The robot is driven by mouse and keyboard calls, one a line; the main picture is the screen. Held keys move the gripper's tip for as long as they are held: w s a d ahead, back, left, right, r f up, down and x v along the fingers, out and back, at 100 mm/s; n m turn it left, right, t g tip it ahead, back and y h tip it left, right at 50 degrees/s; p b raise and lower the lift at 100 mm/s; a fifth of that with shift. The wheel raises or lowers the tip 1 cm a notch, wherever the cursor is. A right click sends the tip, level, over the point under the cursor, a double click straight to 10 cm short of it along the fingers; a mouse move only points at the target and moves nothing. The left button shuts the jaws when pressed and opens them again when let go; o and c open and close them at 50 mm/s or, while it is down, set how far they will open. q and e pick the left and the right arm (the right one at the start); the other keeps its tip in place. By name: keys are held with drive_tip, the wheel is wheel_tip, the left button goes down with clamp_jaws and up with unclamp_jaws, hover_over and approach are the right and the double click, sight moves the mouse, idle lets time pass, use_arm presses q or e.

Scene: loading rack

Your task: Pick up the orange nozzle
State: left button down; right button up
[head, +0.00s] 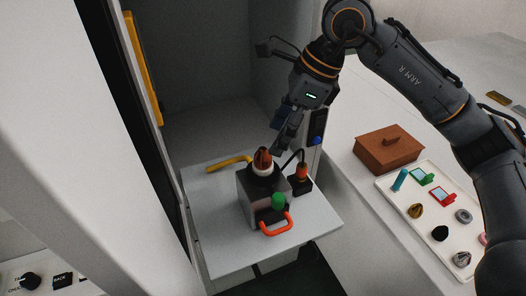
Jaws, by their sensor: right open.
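The orange nozzle (262,157) appears to be the dark orange, tapered piece with a pale collar. It stands upright on top of a grey box (249,204) on the light shelf. My right gripper (279,148) reaches down from above, just to the upper right of the nozzle. It is open and looks empty, and its dark fingers are small and hard to separate. I cannot tell the exact gap to the nozzle. My left gripper is not in view.
The shelf (222,249) also carries a yellow bent handle (229,163), an orange loop handle (277,226), a green knob (278,199) and a black-based orange piece (302,173) with a cable. At right are a brown box (389,150) and a white tray (401,217) of small items.

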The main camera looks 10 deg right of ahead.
sight(265, 148)
drive_tip(key=shift+w+a+f, duration=0.15)
drive_tip(key=shift+a+f, duration=0.05)
drive_tip(key=shift+f, duration=0.25)
drive_tip(key=shift+p+x, duration=1.1)
drive_tip(key=shift+p, duration=0.05)
drive_tip(key=shift+p+x, duration=0.5)
drive_tip(key=shift+x, duration=0.75)
drive_tip(key=shift+w+a+f, duration=0.1)
drive_tip(key=shift+a+f, duration=0.15)
drive_tip(key=shift+f, duration=0.1)
drive_tip(key=shift+c, duration=0.5)
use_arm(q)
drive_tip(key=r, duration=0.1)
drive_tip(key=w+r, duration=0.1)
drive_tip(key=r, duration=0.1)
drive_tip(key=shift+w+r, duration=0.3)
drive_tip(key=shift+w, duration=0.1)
use_arm(e)
drive_tip(key=c, duration=1.1)
drive_tip(key=shift+c, duration=0.2)
